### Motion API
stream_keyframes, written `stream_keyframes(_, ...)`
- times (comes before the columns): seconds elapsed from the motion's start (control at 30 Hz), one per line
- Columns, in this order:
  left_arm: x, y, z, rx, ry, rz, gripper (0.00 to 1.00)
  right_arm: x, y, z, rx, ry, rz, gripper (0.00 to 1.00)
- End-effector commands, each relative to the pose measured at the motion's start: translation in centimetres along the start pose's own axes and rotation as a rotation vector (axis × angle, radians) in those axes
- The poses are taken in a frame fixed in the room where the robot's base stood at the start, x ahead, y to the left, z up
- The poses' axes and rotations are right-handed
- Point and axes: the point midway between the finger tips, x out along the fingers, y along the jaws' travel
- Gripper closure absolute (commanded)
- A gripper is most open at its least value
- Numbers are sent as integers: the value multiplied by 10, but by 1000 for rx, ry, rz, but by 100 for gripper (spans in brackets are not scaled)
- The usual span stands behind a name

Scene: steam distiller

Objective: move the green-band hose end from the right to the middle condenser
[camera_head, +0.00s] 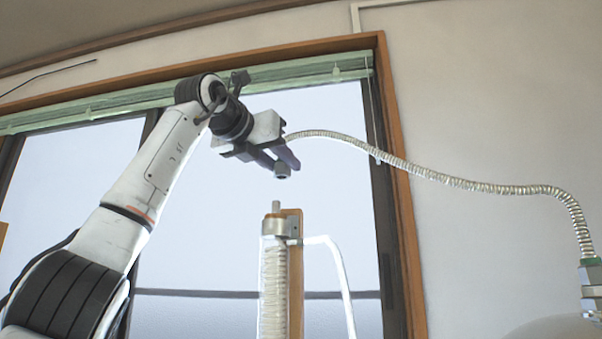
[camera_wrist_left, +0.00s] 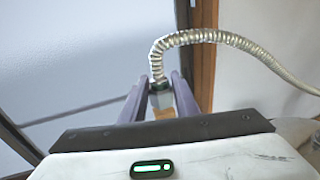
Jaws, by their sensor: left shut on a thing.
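My left gripper (camera_head: 280,160) is shut on the hose end (camera_head: 283,171), whose metal nut points down below the fingers. In the left wrist view the hose end (camera_wrist_left: 160,88) sits between the two purple fingers, with a dark band above the nut that looks greenish. The ribbed hose (camera_head: 440,178) runs right from the gripper. A condenser (camera_head: 273,285), a clear upright column with a metal cap and short top spout (camera_head: 276,206), stands below. The hose end hangs above the spout, slightly to its right, with a visible gap. No other condenser shows. My right gripper is out of view.
The hose's other end drops to a green-ringed metal fitting (camera_head: 591,273) above a grey rounded body (camera_head: 558,329). A pale tube (camera_head: 341,275) curves down right of the condenser. A wooden-framed window (camera_head: 402,200) stands behind. The air around the spout is clear.

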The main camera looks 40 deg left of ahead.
Motion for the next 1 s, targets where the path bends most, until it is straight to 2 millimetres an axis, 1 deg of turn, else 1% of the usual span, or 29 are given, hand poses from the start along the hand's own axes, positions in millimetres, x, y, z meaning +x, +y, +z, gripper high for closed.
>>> stream_keyframes(0.07, -1, 0, 0, 0, -5, -1, 100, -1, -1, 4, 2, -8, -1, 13)
stream_keyframes(0.23, 0, 1, -11, 1, -4, -1, 100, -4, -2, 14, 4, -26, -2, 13)
stream_keyframes(0.53, 1, 1, -35, 0, -4, 0, 100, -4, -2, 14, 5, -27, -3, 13)
stream_keyframes(0.6, 1, 0, -42, -1, -4, -1, 100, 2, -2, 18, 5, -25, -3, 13)
stream_keyframes(0.8, 2, 0, -50, -1, -4, -2, 100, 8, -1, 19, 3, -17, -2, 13)
stream_keyframes(1.0, 2, 0, -51, -1, -4, -2, 100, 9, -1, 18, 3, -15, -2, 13)
